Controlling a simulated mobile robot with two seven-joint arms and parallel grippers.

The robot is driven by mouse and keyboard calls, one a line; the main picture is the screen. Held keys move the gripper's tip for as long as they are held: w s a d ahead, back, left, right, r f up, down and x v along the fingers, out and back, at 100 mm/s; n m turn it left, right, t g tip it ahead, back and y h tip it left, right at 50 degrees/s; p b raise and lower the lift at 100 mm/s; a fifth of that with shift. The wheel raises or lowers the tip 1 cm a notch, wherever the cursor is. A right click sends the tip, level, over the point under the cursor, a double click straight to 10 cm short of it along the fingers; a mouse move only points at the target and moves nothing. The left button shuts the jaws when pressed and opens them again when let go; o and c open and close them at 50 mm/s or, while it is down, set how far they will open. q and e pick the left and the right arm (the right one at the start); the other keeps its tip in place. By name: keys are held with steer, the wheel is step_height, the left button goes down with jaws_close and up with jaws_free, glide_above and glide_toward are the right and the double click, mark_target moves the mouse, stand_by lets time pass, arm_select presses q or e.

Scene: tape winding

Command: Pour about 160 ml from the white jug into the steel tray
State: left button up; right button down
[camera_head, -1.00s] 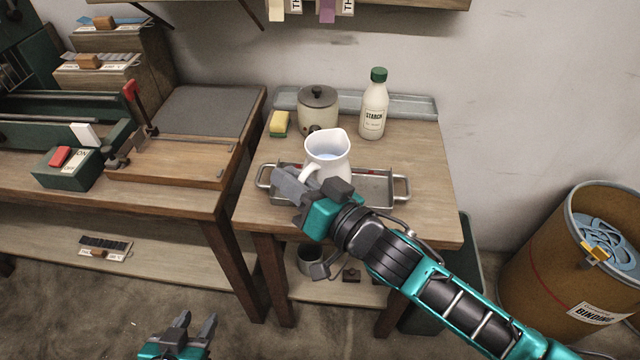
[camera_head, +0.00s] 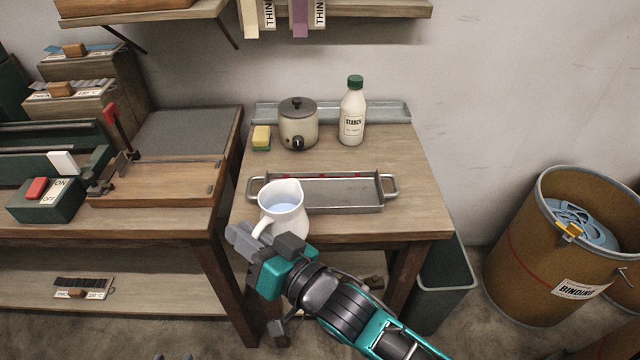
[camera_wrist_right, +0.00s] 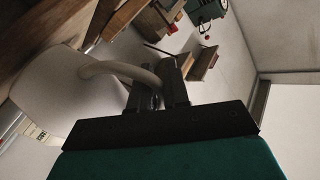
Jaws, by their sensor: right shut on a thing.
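The white jug (camera_head: 287,221) with pale blue liquid in it looks roughly upright at the front left of the small table. It overlaps the left front part of the steel tray (camera_head: 350,209) in the head view; I cannot tell its exact height. My right gripper (camera_head: 262,240) is shut on the jug's handle, which also shows in the right wrist view (camera_wrist_right: 112,68). The tray lies on the table, with end handles and red marks along its far wall; no liquid is visible in it. Only the tips of my left gripper (camera_head: 174,356) show at the bottom edge.
A lidded pot (camera_head: 298,128), a starch bottle (camera_head: 352,118) and a sponge (camera_head: 261,138) stand behind the tray. A workbench (camera_head: 160,190) is at left, a binding drum (camera_head: 540,250) at right. The table right of the tray is clear.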

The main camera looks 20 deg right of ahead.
mark_target(270, 185)
arm_select(q)
steer(key=shift+r, duration=0.1)
arm_select(e)
steer(key=shift+r, duration=0.2)
steer(key=w+d+r+m+p, duration=0.1)
steer(key=d+r+m, duration=0.1)
steer(key=w+d+r+m+g+p, duration=0.1)
steer(key=w+r+m, duration=0.1)
steer(key=m, duration=0.1)
steer(key=shift+w+d, duration=0.3)
steer(key=shift+d, duration=0.05)
steer(key=shift+w+d+r+m+b, duration=0.2)
steer(key=shift+w+d+m+b, duration=0.1)
steer(key=shift+w+d+m, duration=0.6)
arm_select(q)
steer(key=shift+s+f+b, duration=0.15)
steer(key=shift+f+b, duration=0.05)
steer(key=shift+b, duration=0.4)
arm_select(e)
steer(key=shift+w+d+r+m+g, duration=0.1)
steer(key=shift+w+d+m+g, duration=0.15)
steer(key=shift+m, duration=0.3)
steer(key=shift+w+d+m+g, duration=0.1)
steer(key=shift+d+m+g, duration=0.1)
steer(key=shift+m, duration=0.35)
